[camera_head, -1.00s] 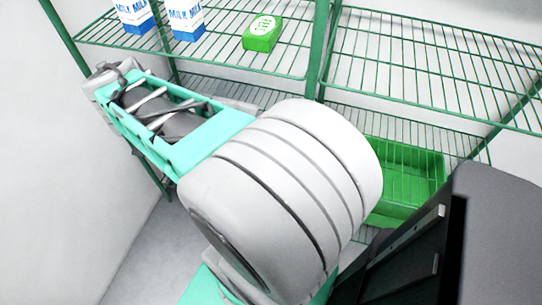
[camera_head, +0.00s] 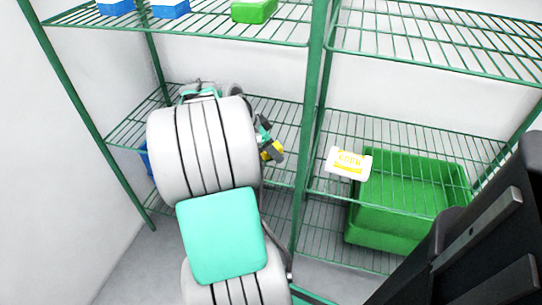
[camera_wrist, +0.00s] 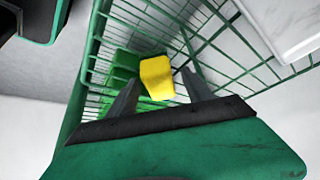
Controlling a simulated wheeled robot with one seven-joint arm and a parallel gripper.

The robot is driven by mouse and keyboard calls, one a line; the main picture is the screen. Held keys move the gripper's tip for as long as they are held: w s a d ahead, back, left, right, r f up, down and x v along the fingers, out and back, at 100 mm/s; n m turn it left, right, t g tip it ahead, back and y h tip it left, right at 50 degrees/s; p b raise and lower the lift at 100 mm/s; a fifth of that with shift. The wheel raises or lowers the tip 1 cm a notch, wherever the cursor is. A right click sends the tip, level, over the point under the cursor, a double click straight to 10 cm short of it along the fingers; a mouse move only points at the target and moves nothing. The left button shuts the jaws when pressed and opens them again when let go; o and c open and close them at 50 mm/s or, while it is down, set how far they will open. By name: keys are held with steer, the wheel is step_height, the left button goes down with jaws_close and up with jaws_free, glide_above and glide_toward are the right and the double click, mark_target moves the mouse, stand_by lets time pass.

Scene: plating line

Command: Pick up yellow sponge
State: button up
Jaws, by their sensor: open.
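The yellow sponge (camera_wrist: 157,80) shows in the wrist view, between the two dark fingers of my gripper (camera_wrist: 160,75) as seen from the wrist. The fingers stand apart, and I cannot tell whether the sponge lies between them or beyond their tips. In the head view, a small yellow patch (camera_head: 271,151) that looks like the sponge shows at the right of my arm, beside dark finger parts. My arm hides most of the gripper there.
Green wire shelving (camera_head: 318,110) surrounds the arm, with an upright post just right of it. A white box with yellow lettering (camera_head: 347,162) is on the middle shelf at right. A green crate (camera_head: 385,235) is below.

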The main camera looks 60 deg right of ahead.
jaws_close()
stand_by(0.6)
